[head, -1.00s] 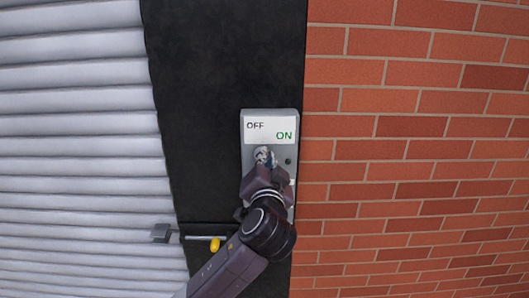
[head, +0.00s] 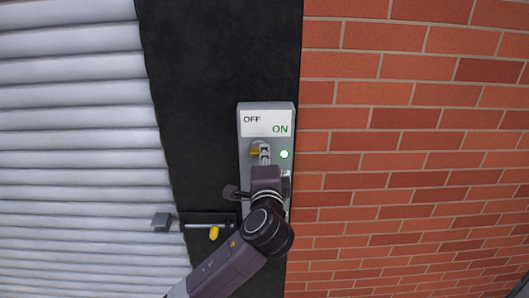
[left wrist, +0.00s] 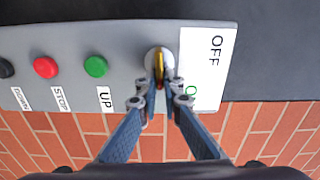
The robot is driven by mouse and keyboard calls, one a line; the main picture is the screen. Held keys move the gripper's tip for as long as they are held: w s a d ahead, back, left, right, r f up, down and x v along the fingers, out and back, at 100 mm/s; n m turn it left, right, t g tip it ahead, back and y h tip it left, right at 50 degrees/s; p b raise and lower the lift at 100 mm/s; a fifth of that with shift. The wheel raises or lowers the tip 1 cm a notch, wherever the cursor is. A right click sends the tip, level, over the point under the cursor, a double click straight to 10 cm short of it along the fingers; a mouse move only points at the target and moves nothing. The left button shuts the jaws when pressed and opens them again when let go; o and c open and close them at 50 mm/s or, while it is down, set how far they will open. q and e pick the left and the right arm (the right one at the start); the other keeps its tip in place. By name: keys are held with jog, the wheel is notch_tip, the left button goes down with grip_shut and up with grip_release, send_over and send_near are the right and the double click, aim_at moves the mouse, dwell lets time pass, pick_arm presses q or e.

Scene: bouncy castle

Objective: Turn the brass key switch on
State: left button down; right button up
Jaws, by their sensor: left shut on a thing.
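The grey switch box (head: 245,175) is on the dark panel and carries a white label (head: 267,122) reading OFF and ON. The brass key (head: 255,151) sits in its round lock below the label. It also shows in the left wrist view (left wrist: 159,66), its brass grip edge-on in the silver lock. My left gripper (head: 264,156) is shut on the key, with one finger on each side of it in the left wrist view (left wrist: 160,88). The small lamp (head: 284,154) right of the key glows green. My right gripper is not in view.
In the left wrist view, a green UP button (left wrist: 95,66), a red STOP button (left wrist: 46,67) and a dark button (left wrist: 5,68) line the box. A brick wall (head: 400,160) is at right, a shutter (head: 70,150) at left. A yellow-handled latch (head: 214,233) is below left.

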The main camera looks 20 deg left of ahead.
pick_arm(q)
jog(key=shift+f+m, duration=0.2)
jog(key=shift+m, duration=0.2)
jog(key=c, duration=2.1)
grip_release()
jog(key=shift+r, duration=0.1)
jog(key=shift+s, duration=0.1)
jog(key=v, duration=1.2)
